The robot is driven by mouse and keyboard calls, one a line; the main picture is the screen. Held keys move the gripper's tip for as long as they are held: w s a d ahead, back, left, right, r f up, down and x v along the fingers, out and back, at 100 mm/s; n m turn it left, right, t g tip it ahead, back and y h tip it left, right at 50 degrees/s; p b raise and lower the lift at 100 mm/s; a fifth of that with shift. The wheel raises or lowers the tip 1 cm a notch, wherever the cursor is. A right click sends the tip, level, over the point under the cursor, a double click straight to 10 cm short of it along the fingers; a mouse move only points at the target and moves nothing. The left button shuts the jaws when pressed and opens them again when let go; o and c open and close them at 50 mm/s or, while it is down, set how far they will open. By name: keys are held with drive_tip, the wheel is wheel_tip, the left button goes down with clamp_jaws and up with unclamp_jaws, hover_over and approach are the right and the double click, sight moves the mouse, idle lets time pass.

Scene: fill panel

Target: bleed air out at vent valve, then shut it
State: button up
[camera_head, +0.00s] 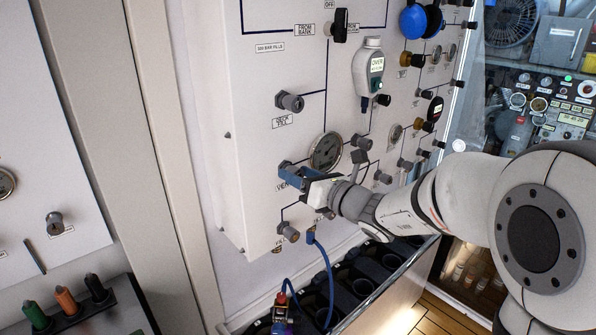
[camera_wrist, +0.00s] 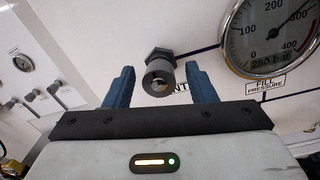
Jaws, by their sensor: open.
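The vent valve (camera_wrist: 159,74) shows in the wrist view as a dark grey round knob with a hex collar on the white panel. A partly covered label beside it shows "NT". My gripper (camera_wrist: 160,88) is open, one blue finger on each side of the knob, with gaps between fingers and knob. In the head view my gripper (camera_head: 292,177) is at the panel's lower left and hides the knob.
A grey knob (camera_head: 290,102) sits above my gripper and another (camera_head: 288,232) below it. A blue hose (camera_head: 321,262) hangs from a fitting below my gripper. A handheld meter (camera_head: 369,68) is mounted higher up. Dark cylinder holders (camera_head: 368,286) line the panel's foot.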

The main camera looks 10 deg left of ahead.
drive_tip(key=shift+w+a, duration=0.2)
drive_tip(key=shift+a, duration=0.1)
drive_tip(key=shift+c, duration=0.5)
drive_tip(key=c, duration=0.9)
drive_tip(key=shift+o, duration=0.2)
drive_tip(key=shift+f+b, duration=0.1)
drive_tip(key=shift+b, duration=0.35)
